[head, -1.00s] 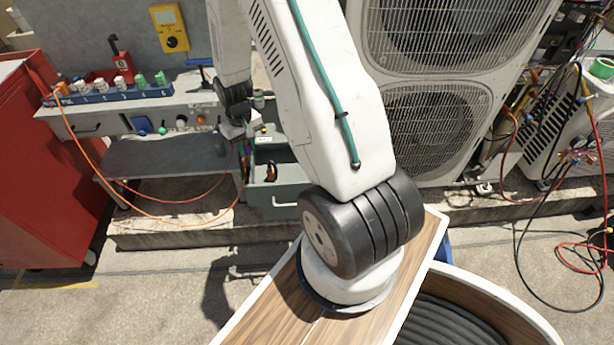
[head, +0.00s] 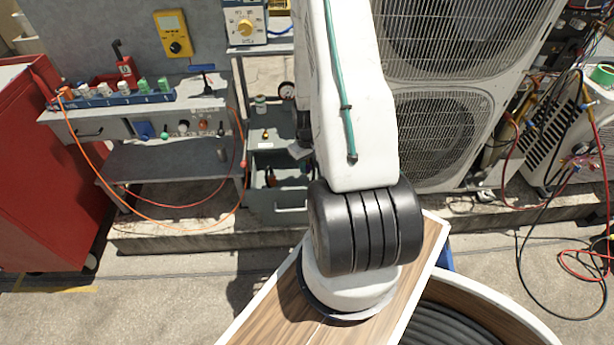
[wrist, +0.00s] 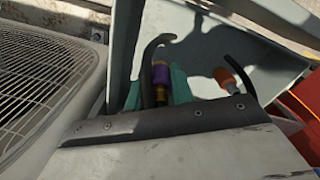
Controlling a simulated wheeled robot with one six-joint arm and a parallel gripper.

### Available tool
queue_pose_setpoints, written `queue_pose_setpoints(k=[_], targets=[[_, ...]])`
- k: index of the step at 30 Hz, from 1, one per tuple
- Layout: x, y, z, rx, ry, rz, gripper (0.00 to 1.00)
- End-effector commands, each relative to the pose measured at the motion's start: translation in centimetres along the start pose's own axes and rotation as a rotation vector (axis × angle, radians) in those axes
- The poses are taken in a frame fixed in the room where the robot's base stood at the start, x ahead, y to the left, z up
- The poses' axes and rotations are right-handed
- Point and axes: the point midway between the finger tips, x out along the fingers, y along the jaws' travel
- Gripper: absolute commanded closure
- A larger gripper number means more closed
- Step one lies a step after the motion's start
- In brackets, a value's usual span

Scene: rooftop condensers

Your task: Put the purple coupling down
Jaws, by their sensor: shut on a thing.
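The purple coupling (wrist: 162,75), with a brass-coloured lower end, shows in the wrist view between the teal pads of my gripper (wrist: 158,92). My gripper is shut on it. A dark curved piece passes just left of it and partly covers it. Grey panels of an open drawer (wrist: 205,45) lie beyond. In the head view my arm hides the coupling and most of my gripper.
An orange piece (wrist: 227,76) is to the right of the coupling in the wrist view. A condenser unit (head: 435,120) stands close on the right. The bench (head: 75,122) on the left carries a blue rack (head: 118,98) of fittings. A red cabinet (head: 40,180) is at far left.

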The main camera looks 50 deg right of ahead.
Motion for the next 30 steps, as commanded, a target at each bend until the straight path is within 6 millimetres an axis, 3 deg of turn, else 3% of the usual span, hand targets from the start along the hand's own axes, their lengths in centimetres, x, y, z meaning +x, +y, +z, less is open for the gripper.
queue_pose_setpoints(k=[12, 30], targets=[[4.7, 0.0, -0.1, 0.000, 0.000, 0.000, 1.00], [5.8, 0.0, -0.1, 0.001, 0.001, 0.000, 1.00]])
